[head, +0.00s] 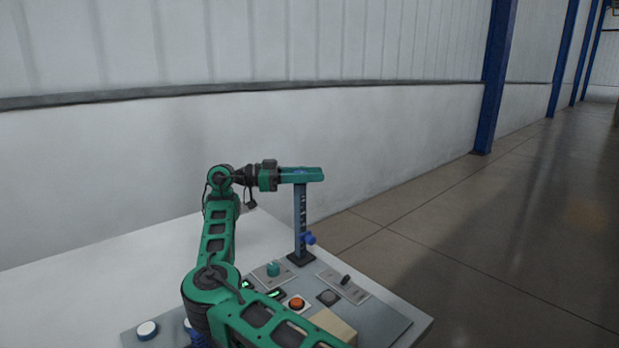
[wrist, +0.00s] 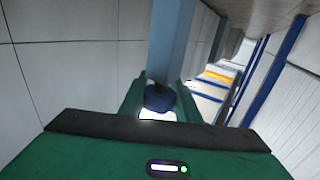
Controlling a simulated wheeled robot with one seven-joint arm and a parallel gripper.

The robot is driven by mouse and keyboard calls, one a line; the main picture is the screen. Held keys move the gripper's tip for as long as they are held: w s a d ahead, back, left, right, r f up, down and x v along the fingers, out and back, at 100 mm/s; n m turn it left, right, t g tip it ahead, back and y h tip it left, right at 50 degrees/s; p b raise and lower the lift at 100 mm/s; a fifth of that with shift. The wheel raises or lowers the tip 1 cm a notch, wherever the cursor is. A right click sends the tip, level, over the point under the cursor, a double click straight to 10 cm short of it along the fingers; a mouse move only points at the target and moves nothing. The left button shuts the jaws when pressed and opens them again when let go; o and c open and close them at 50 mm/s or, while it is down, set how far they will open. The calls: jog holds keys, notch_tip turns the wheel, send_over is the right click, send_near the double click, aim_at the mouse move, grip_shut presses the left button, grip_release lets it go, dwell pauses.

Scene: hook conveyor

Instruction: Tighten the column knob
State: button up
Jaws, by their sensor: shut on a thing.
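The grey-blue column (head: 301,212) stands upright on a dark foot on the panel. My gripper (head: 302,175) reaches level from the left to the column's top, and its green fingers cover that end. In the wrist view, a dark blue knob (wrist: 160,97) sits between the fingers of my gripper (wrist: 158,108), against the end of the column (wrist: 173,40). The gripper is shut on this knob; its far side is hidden. A second blue knob (head: 309,239) sticks out low on the column's right side, apart from the gripper.
The grey panel (head: 385,325) holds a teal knob (head: 273,269), an orange button (head: 296,303), a black toggle switch (head: 345,281) and a white button (head: 147,330). A tan block (head: 335,325) is partly behind my arm. A pale wall (head: 120,160) stands behind; floor is open at right.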

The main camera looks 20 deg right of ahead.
jog(key=shift+d+f, duration=0.1)
jog(key=shift+d, duration=0.05)
jog(key=o, duration=1.1)
jog(key=shift+w+d+f, duration=0.1)
jog(key=shift+w, duration=0.05)
jog(key=shift+a, duration=0.2)
jog(key=v, duration=1)
jog(key=shift+w+a, duration=0.25)
jog(key=shift+a, duration=0.05)
jog(key=shift+c, duration=0.3)
